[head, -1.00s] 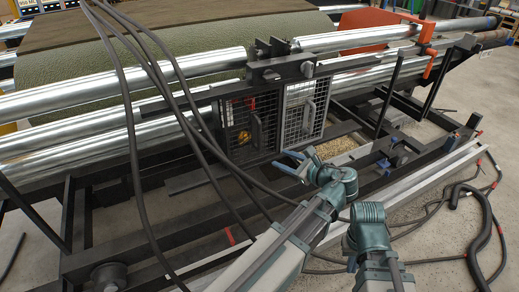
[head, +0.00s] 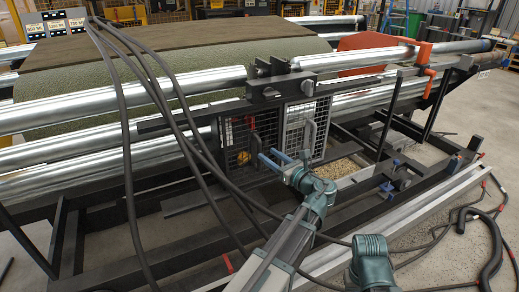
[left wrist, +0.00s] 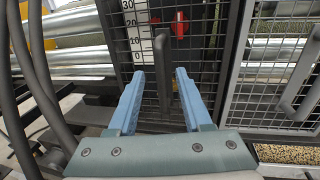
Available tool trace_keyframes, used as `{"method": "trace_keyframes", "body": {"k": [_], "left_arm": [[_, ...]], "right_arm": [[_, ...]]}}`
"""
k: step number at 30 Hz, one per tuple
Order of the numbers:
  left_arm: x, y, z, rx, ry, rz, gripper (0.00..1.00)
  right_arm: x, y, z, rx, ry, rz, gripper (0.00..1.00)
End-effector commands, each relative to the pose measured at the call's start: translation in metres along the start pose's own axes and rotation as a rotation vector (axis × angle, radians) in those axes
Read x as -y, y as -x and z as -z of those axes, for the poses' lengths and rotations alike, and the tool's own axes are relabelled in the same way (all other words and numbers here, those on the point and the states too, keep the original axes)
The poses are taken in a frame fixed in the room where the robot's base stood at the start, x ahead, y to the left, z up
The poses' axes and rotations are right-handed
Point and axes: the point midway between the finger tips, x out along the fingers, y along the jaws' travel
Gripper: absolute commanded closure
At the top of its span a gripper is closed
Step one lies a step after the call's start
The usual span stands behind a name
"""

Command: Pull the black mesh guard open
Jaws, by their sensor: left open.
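The black mesh guard (head: 239,135) hangs upright in the dark frame, low at the middle of the machine. In the left wrist view its mesh (left wrist: 204,40) fills the centre, with a dark upright bar handle (left wrist: 162,62) in front. My left gripper (head: 272,159) is open in front of the guard. In the left wrist view its blue fingers (left wrist: 160,74) stand to either side of the handle, with gaps on both sides. I cannot tell how deep the handle lies between them. My right arm shows at the bottom, but its gripper does not.
A second mesh panel (head: 305,128) with its own handle (left wrist: 303,75) adjoins on the right. Black hoses (head: 126,150) hang across the left front. A pale rail (head: 420,207) runs along the front. Pale granules (head: 340,170) lie below the panels.

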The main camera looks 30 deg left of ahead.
Motion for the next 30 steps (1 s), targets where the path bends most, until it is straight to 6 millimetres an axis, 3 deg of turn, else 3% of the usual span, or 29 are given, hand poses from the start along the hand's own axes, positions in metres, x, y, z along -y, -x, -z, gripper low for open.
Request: {"method": "trace_keyframes", "body": {"k": [3,9,23,26,30], "left_arm": [[0.001,-0.024,0.0,0.0,0.0,-0.002,0.5],[0.001,-0.049,0.0,0.0,0.001,-0.001,0.5],[0.0,-0.06,0.0,-0.001,0.001,0.001,0.5],[0.0,-0.06,0.0,-0.001,0.001,0.001,0.63],[0.0,-0.06,0.0,-0.001,0.001,0.001,0.88]], "right_arm": [[0.0,0.0,0.0,0.0,0.0,0.0,1.0],[0.0,0.0,0.0,0.0,0.0,0.0,1.0],[0.0,0.0,0.0,0.0,0.0,0.0,1.0],[0.0,0.0,0.0,0.0,0.0,0.0,1.0],[0.0,0.0,0.0,0.0,0.0,0.0,1.0]]}}
